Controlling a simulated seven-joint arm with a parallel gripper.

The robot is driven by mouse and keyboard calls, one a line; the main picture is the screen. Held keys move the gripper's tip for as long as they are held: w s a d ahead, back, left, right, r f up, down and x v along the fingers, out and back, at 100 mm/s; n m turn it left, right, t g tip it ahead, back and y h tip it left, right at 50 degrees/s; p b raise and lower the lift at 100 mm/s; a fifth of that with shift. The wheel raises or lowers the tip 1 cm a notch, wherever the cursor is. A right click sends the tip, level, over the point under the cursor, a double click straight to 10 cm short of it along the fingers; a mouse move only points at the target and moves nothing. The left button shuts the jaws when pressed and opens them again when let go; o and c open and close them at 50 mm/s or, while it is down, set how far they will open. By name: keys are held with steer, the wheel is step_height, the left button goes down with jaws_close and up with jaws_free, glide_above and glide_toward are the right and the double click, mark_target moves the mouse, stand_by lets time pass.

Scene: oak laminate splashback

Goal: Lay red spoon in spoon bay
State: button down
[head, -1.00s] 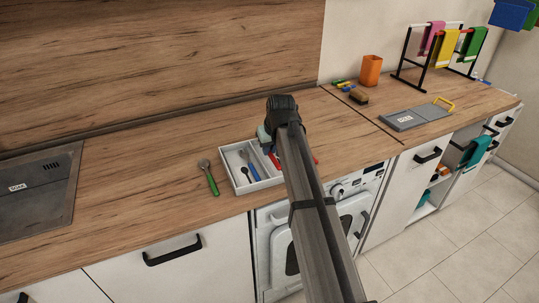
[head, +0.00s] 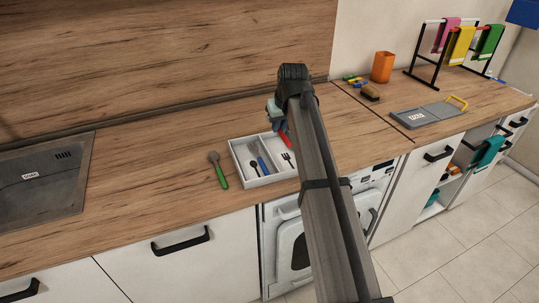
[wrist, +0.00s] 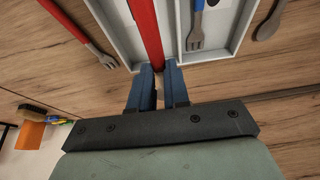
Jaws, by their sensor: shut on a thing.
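My gripper (head: 279,122) is shut on the handle of the red spoon (head: 283,137) and holds it above the light grey cutlery tray (head: 265,182). The tray's left compartment in the head view, the spoon bay (head: 246,152), bears a dark spoon mark (head: 253,164). A blue-handled fork (wrist: 195,38) lies in that bay. The other compartment, with a fork mark (head: 287,158), is below the held spoon.
A green-handled spoon (head: 218,172) lies on the counter left of the tray. A red-handled fork (wrist: 78,28) lies on the counter on the tray's other side, hidden by my arm in the head view. The sink (head: 45,185) is far left; an orange cup (head: 382,66) stands behind right.

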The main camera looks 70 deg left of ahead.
step_height(320, 180, up, 2)
steer(key=n, duration=0.1)
glide_above(245, 163)
steer(key=shift+m, duration=0.5)
steer(key=shift+d+f, duration=0.2)
steer(key=shift+f, duration=1.6)
steer(key=shift+d+f, duration=0.15)
steer(key=shift+f, duration=1.7)
steer(key=shift+d+f, duration=0.2)
steer(key=shift+f, duration=1.6)
steer(key=shift+f, duration=0.65)
steer(key=c, duration=1)
jaws_free()
steer(key=v, duration=1.4)
